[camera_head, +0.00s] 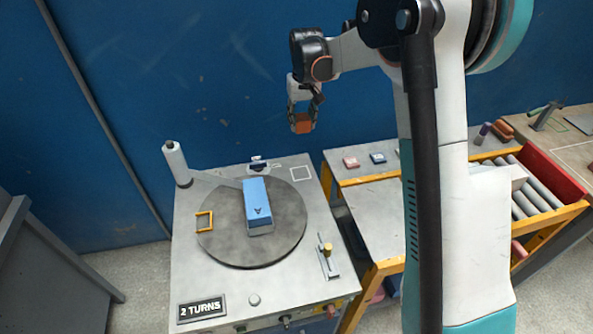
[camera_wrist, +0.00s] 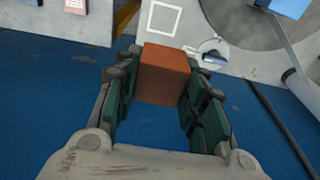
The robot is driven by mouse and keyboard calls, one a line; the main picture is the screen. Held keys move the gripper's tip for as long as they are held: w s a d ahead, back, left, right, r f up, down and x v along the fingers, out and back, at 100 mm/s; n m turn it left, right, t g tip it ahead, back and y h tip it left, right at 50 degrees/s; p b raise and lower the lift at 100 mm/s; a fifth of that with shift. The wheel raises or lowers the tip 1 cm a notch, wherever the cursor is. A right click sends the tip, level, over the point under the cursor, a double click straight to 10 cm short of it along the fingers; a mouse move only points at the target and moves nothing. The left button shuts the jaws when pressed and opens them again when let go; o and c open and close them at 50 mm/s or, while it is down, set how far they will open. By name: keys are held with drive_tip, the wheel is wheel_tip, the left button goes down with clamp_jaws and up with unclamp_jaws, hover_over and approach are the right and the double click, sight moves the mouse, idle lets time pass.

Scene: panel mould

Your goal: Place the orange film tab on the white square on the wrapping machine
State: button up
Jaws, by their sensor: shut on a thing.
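My gripper (camera_head: 303,112) is shut on the orange film tab (camera_head: 303,124), a small block held in the air above the back right of the wrapping machine (camera_head: 197,274). In the wrist view the tab (camera_wrist: 163,74) sits between the two dark green fingers. The white square (camera_head: 300,173) is an outline on the machine top near its back right corner, below the gripper and apart from the tab.
A blue box (camera_head: 257,198) stands on the grey turntable (camera_head: 222,246), with a yellow frame (camera_head: 204,222) at its left. A film roll post (camera_head: 176,162) rises at the back left. A small white and blue device (camera_head: 258,163) sits left of the square. Side tables stand right.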

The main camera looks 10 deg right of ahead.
sight(300, 172)
wheel_tip(300, 172, down, 20)
drive_tip(key=b, duration=0.5)
drive_tip(key=shift+r+b, duration=0.1)
drive_tip(key=shift+b, duration=0.2)
drive_tip(key=o, duration=1.2)
